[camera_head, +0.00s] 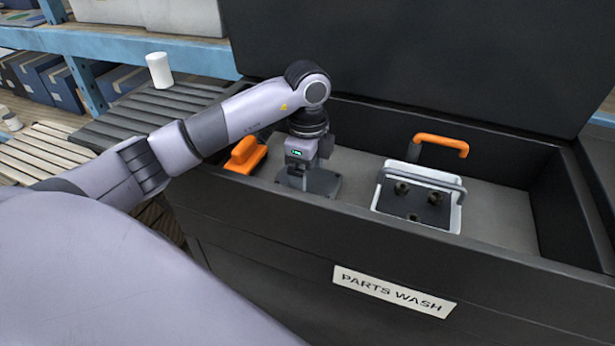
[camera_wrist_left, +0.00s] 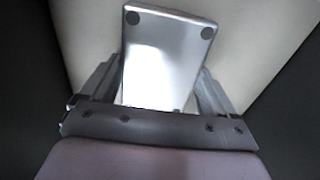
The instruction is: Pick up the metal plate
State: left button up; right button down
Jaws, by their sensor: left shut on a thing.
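The metal plate (camera_head: 324,183) is a flat, rounded rectangle inside the dark parts-wash bin, dark grey in the head view. In the left wrist view the plate (camera_wrist_left: 165,62) looks bright and shiny, with dark round spots near its corners. My left gripper (camera_head: 296,180) points down into the bin. It is shut on the plate, with one finger at each side of it in the wrist view. The gripper hides part of the plate in the head view. I cannot tell whether the plate touches the bin floor. My right gripper is not in view.
The bin (camera_head: 240,205) has high dark walls, a raised lid and a "PARTS WASH" label (camera_head: 394,291). An orange-handled item (camera_head: 246,155) lies left of the gripper. A white cup (camera_head: 159,70) stands on rollers outside.

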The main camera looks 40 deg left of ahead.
aim_at(308, 179)
pick_arm(q)
notch_tip(308, 179, up, 20)
jog(key=p, duration=0.4)
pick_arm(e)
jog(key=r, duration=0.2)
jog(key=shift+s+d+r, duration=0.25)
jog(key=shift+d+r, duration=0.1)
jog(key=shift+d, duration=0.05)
pick_arm(q)
jog(key=shift+r, duration=0.1)
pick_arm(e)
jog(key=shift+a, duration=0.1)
